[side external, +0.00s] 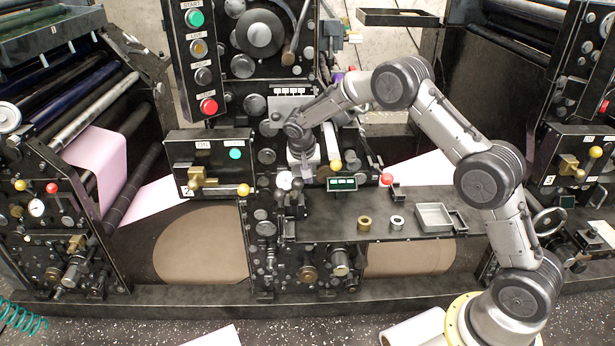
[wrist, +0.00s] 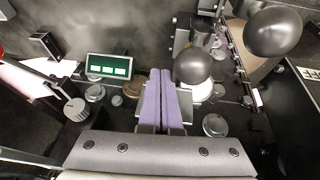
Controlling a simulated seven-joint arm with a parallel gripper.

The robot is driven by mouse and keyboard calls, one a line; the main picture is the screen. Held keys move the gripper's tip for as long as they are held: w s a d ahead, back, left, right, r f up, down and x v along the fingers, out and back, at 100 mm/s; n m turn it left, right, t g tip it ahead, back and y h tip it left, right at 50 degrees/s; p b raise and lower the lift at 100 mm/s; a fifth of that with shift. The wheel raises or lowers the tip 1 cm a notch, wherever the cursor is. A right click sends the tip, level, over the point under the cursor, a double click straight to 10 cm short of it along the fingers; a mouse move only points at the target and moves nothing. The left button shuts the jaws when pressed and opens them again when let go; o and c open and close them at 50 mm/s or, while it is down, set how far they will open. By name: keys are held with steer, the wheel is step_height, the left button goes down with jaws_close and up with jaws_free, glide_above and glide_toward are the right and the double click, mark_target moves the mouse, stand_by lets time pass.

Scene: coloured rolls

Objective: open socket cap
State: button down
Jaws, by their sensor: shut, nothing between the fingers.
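My gripper (side external: 307,172) points down at the left end of the shelf, in front of the central machine panel. Its two purple fingers (wrist: 162,75) are pressed together in the wrist view, with nothing between them. A dark ball knob (wrist: 192,66) is just right of the fingertips; I cannot tell whether they touch. A pale round piece (wrist: 205,90) lies partly behind that knob, and a pale disc (side external: 285,180) shows left of my gripper in the side view. I cannot tell which part is the socket cap.
A green display (side external: 342,183) stands right of my gripper. A brass ring (side external: 364,223), a silver ring (side external: 397,222) and a grey tray (side external: 433,217) rest on the dark shelf (side external: 335,228). Another dark ball (wrist: 273,32) stands at the wrist view's upper right.

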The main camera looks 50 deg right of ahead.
steer(key=shift+r, duration=0.1)
steer(key=s+a+r+t, duration=0.1)
steer(key=s+a+r, duration=0.15)
steer(key=r, duration=0.85)
steer(key=s+a+r+t, duration=0.1)
steer(key=s+a+r, duration=0.15)
steer(key=r, duration=0.85)
steer(key=s+a+r+t+y, duration=0.1)
steer(key=s+r, duration=0.3)
steer(key=s, duration=0.3)
steer(key=s+r, duration=0.4)
steer(key=s, duration=0.3)
steer(key=s+a+f+n+y, duration=0.1)
steer(key=s+f+n, duration=0.2)
steer(key=s, duration=0.4)
steer(key=s+a+f+n+y, duration=0.1)
steer(key=s+a+f+n, duration=0.1)
steer(key=s, duration=0.4)
steer(key=s+a+f+n+y, duration=0.1)
steer(key=s+a+f+n, duration=0.1)
steer(key=s+f+n, duration=0.2)
steer(key=s+f, duration=0.1)
steer(key=s, duration=0.2)
steer(key=shift+s+a, duration=0.25)
steer(key=shift+s, duration=0.1)
